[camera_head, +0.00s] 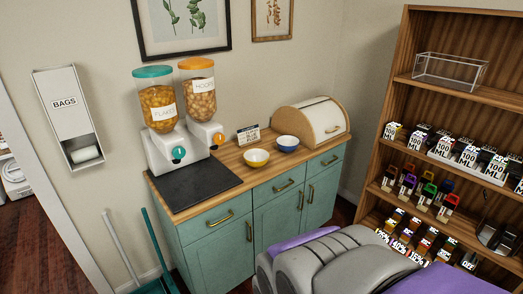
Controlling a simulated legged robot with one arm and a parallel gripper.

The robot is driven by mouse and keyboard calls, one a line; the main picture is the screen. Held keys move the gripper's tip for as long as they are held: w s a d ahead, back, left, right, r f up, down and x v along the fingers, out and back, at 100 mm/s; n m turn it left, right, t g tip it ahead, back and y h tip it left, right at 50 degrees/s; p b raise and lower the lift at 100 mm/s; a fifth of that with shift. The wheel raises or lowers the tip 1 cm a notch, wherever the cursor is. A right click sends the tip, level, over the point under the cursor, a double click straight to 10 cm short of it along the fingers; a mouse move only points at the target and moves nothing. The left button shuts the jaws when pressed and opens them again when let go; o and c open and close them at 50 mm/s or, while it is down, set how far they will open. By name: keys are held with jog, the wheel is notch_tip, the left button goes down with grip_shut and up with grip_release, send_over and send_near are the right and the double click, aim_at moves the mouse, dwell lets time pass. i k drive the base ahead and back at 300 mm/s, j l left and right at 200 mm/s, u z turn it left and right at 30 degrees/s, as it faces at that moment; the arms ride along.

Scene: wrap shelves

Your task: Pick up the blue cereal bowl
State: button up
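The blue cereal bowl (287,143) stands upright on the wooden top of the teal cabinet, near its front edge. A yellow bowl (256,158) stands close to its left. The inside of the blue bowl looks pale, and I see nothing in it. A grey and purple part of my own body (335,262) fills the bottom right of the head view, well in front of the cabinet. My gripper's fingers do not show in this view.
Two cereal dispensers (160,108) and a dark mat (195,184) occupy the counter's left. A small sign (248,134) stands behind the bowls, and a bread box (313,120) stands at right. A stocked wooden shelf (455,92) stands farther right. A broom and dustpan lean at left.

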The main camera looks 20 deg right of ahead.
aim_at(287, 144)
jog(key=i+l+z, duration=0.15)
jog(key=i+l, duration=0.15)
jog(key=i+l+z, duration=0.2)
jog(key=i, duration=0.3)
jog(key=i+l+z, duration=0.15)
jog(key=i, duration=0.25)
jog(key=i+l+z, duration=0.2)
jog(key=i, duration=0.25)
